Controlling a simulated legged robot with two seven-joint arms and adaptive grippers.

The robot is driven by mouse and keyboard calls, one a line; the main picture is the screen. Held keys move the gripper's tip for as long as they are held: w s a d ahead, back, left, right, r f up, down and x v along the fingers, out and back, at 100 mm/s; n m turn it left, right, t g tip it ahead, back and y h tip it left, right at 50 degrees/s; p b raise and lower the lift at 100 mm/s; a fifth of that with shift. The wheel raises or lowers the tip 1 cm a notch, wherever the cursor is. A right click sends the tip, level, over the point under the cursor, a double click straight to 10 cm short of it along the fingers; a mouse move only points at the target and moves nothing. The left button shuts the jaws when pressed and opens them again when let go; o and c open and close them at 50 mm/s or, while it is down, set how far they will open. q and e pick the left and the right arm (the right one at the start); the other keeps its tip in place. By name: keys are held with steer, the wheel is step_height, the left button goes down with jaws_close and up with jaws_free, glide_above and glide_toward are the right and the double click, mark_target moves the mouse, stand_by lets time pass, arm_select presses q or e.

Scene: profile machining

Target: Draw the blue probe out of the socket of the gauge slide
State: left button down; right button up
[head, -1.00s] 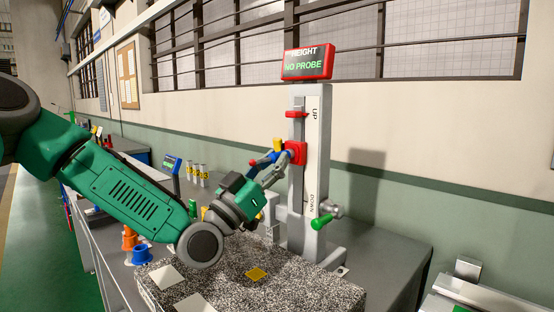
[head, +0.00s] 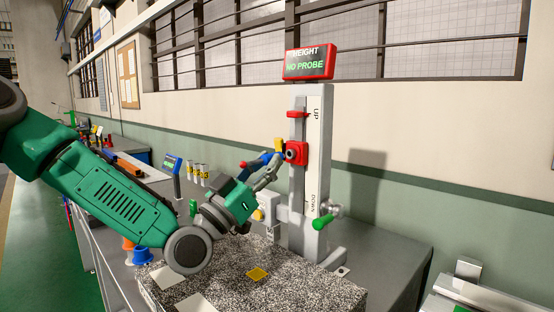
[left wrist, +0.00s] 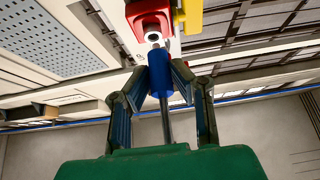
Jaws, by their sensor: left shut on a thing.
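The gauge slide (head: 300,154) is a red block on the upright grey column, with its round socket facing out. In the left wrist view the slide (left wrist: 150,14) is at the top, its socket opening showing. My left gripper (head: 268,168) is shut on the blue probe (head: 260,160), left of the slide. In the left wrist view the probe (left wrist: 159,76) lies between the fingers of my gripper (left wrist: 160,84), its pale end close in front of the socket. The probe looks outside the socket; the size of the gap is hard to tell. My right gripper is not in view.
A red display (head: 308,63) above the column reads "HEIGHT NO PROBE". A green-handled crank (head: 323,221) is low on the column.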

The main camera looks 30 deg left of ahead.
arm_select(q)
steer(key=shift+s+a, duration=0.2)
steer(key=shift+s, duration=0.45)
steer(key=shift+s+a, duration=0.25)
steer(key=shift+s, duration=0.35)
steer(key=shift+s+a, duration=0.2)
steer(key=shift+s, duration=0.45)
